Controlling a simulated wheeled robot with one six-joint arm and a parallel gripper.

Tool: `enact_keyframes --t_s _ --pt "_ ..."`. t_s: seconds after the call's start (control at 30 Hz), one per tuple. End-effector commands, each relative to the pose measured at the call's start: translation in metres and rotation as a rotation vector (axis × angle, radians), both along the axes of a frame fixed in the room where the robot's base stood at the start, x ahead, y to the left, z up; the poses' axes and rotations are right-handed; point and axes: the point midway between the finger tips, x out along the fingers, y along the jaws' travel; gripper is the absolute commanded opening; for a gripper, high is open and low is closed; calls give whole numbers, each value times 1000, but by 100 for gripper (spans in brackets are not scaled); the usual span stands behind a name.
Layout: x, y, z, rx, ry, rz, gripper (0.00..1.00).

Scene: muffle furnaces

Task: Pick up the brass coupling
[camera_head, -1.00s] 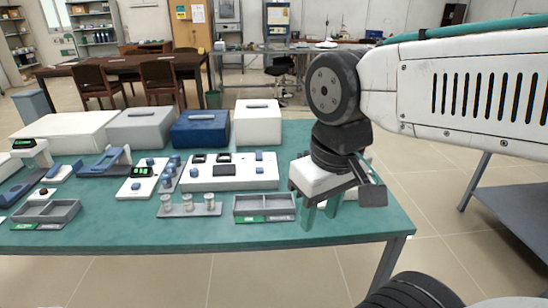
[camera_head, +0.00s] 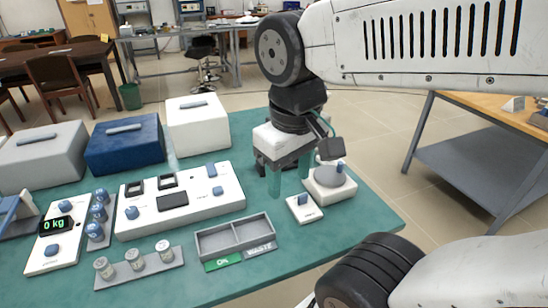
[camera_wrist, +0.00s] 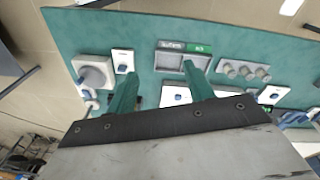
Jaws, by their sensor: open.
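I cannot make out a brass-coloured coupling in either view. Three small pale grey cylinders with light tops stand in a row on a grey strip (camera_head: 140,272) at the front of the bench. They also show at the right in the wrist view (camera_wrist: 243,72). My gripper (camera_head: 289,180) hangs above the bench, fingers pointing down, open and with nothing seen between them. It is behind a small white block with a blue knob (camera_head: 304,208) and left of a white device with a round grey plate (camera_head: 330,188). Its teal fingers show in the wrist view (camera_wrist: 159,75).
A white panel (camera_head: 180,200), a scale reading 0 kg (camera_head: 52,240) and a rack of blue-topped pieces (camera_head: 98,218) lie left. White, blue and grey boxes (camera_head: 125,144) line the back.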

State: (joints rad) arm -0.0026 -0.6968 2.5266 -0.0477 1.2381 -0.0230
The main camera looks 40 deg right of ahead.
Motion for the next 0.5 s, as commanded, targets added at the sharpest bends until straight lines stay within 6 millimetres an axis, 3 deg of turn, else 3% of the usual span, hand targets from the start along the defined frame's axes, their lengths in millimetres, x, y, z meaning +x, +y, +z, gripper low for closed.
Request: enact_keyframes --t_s 0.27,0.5 --pt "64 -34 0 -183 197 173 52" --pt "132 -60 -16 -341 384 357 52"
